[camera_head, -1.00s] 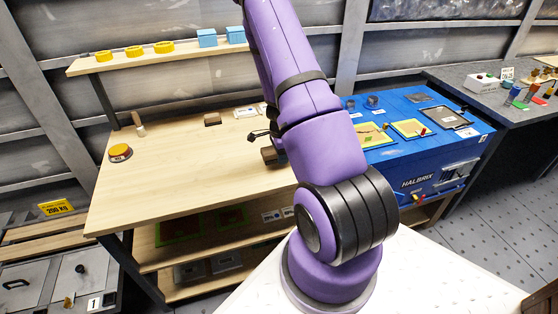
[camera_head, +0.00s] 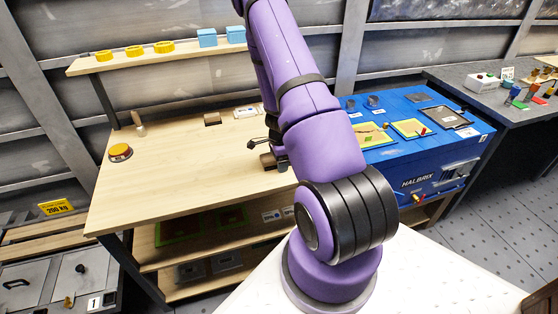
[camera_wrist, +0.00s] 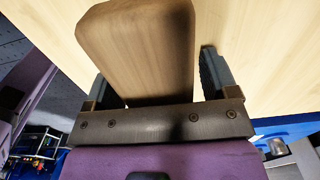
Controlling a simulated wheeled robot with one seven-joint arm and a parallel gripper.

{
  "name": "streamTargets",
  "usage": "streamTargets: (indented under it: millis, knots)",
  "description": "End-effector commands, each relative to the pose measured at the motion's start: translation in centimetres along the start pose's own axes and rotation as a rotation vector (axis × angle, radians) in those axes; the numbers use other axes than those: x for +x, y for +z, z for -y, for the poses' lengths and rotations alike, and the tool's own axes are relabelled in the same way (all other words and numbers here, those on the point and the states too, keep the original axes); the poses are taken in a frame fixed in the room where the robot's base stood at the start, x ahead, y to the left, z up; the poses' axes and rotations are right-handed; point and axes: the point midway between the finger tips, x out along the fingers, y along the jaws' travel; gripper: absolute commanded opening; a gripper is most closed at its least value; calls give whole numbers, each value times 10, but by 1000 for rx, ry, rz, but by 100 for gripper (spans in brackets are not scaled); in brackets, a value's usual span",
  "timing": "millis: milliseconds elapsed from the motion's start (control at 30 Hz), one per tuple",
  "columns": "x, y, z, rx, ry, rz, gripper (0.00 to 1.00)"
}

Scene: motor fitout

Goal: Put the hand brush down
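The hand brush shows its plain wooden body in the wrist view (camera_wrist: 150,45), between the two fingers of my gripper (camera_wrist: 160,80). A thin strip of light tabletop shows between the brush and the right finger; the brush partly covers the left finger. The fingers look apart from the brush, so my gripper is open around it. In the camera_head view, the brush (camera_head: 267,160) is a small brown block low at the wooden workbench's (camera_head: 190,175) surface, beside my gripper (camera_head: 274,146). My arm hides part of this area, and the bristles cannot be made out.
A small brown block (camera_head: 212,119) lies at the back of the bench. An orange-topped button (camera_head: 120,151) and an upright wooden-handled item (camera_head: 139,123) stand at the left. A blue HALBRIX cabinet (camera_head: 430,165) adjoins on the right. The bench's front and middle are clear.

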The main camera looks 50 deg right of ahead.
Motion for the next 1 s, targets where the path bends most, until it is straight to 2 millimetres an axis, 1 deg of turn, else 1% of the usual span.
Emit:
streamTargets:
  millis: [200,333,467,600,800,900,1000]
  knots:
    - [-1,0,0,0,0,0,80]
    - [-12,1,0,-3,-1,-1,80]
    - [-34,1,1,-3,-3,-1,80]
    - [-63,1,1,-4,-3,-1,80]
    - [-99,1,0,-3,-2,-1,80]
    - [-111,0,0,-1,-2,-1,80]
    - [-118,1,0,-2,0,0,80]
